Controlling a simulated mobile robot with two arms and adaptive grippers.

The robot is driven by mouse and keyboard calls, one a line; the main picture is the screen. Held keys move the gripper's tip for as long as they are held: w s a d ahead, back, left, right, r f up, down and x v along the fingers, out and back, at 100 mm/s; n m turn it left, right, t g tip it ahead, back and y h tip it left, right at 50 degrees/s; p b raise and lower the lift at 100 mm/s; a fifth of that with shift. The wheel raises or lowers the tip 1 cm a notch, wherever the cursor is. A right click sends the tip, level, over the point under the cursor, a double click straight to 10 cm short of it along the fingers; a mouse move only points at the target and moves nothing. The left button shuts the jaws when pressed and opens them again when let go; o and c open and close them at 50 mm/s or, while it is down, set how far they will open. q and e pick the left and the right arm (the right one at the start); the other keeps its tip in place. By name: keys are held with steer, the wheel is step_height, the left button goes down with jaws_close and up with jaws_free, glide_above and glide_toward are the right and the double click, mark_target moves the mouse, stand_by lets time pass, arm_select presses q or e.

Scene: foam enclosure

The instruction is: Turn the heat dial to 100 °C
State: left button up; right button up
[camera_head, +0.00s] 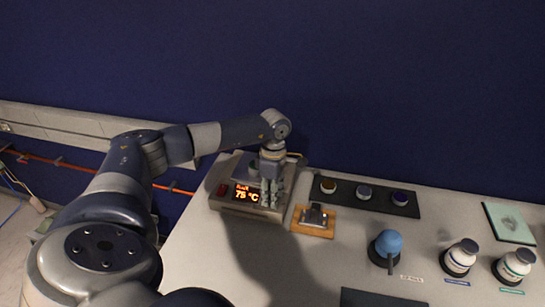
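The hot plate (218,203) is a metallic box at the left end of the white table, with a lit orange display (246,194) that reads 75 °C and a small red switch (223,190) left of it. My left gripper (270,202) points down at the right part of its front panel, beside the display. The fingers cover the spot there, so the heat dial is hidden and I cannot tell whether they grip it. My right gripper is not in view.
Right of the hot plate, a small metal piece sits on an orange wooden block (328,229). Behind it, a dark tray (346,195) holds several small jars. A blue bulb-shaped item (388,243) and two white bottles (460,258) stand further right. A blue wall (380,80) closes the back.

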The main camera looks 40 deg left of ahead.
arm_select(q)
steer(key=c, duration=0.4)
steer(key=shift+f+m+b, duration=0.2)
steer(key=shift+m+b, duration=0.4)
steer(key=shift+b, duration=0.2)
steer(key=shift+c, duration=0.2)
steer(key=shift+r+m+b, duration=0.2)
steer(key=shift+m+b, duration=0.45)
steer(key=shift+m, duration=0.25)
steer(key=shift+r, duration=0.1)
steer(key=o, duration=1.1)
